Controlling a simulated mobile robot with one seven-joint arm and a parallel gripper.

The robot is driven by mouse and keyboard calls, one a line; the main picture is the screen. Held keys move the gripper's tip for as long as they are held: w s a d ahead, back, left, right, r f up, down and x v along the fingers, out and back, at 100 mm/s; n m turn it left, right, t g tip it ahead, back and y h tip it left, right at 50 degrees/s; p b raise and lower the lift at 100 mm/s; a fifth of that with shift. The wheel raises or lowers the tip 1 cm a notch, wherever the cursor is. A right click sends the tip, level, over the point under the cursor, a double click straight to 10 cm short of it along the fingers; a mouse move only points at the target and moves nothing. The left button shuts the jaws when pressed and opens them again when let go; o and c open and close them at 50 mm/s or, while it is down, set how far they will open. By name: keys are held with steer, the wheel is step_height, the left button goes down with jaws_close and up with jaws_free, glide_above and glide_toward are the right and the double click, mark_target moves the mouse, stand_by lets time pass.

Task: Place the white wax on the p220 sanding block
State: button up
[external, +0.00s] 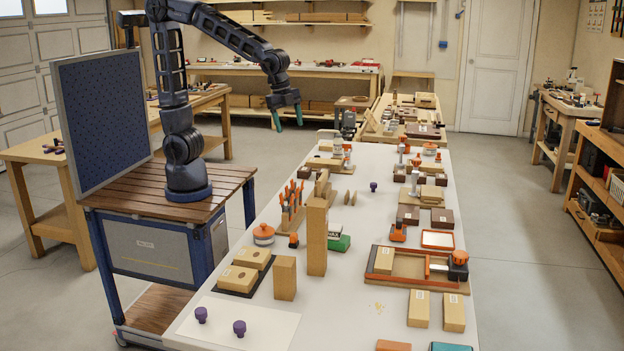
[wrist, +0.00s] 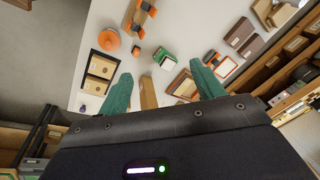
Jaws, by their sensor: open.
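My gripper (external: 287,117) is raised in the air left of the long white bench, with its green fingers apart and nothing between them. In the wrist view, my gripper (wrist: 163,84) shows the bench beyond its spread fingers. Light wooden blocks with small labels lie at the bench's near right: one block (external: 418,308) and another (external: 453,312) beside it. Two more blocks, a front one (external: 237,279) and a back one (external: 253,257), sit on a dark tray. The labels are too small to read, so I cannot tell which is p220. I cannot identify the white wax.
A tall wooden block (external: 317,238) and a shorter one (external: 285,278) stand upright. A green-based block (external: 338,242), an orange-lidded round container (external: 263,234), purple knobs (external: 239,328) and a wooden frame (external: 408,282) are around them. Bare bench shows at the middle.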

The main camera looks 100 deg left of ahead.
steer(key=s+a+r+n, duration=0.1)
steer(key=s+a+n, duration=0.1)
steer(key=s, duration=0.5)
steer(key=s+a+r+n+t, duration=0.1)
steer(key=s+n, duration=0.3)
steer(key=s, duration=0.4)
steer(key=s+a+r+n+t, duration=0.1)
steer(key=s+a+n, duration=0.1)
steer(key=s, duration=0.5)
steer(key=shift+s+a+r+n, duration=0.2)
steer(key=shift+a+r+n, duration=0.1)
steer(key=shift+n, duration=0.1)
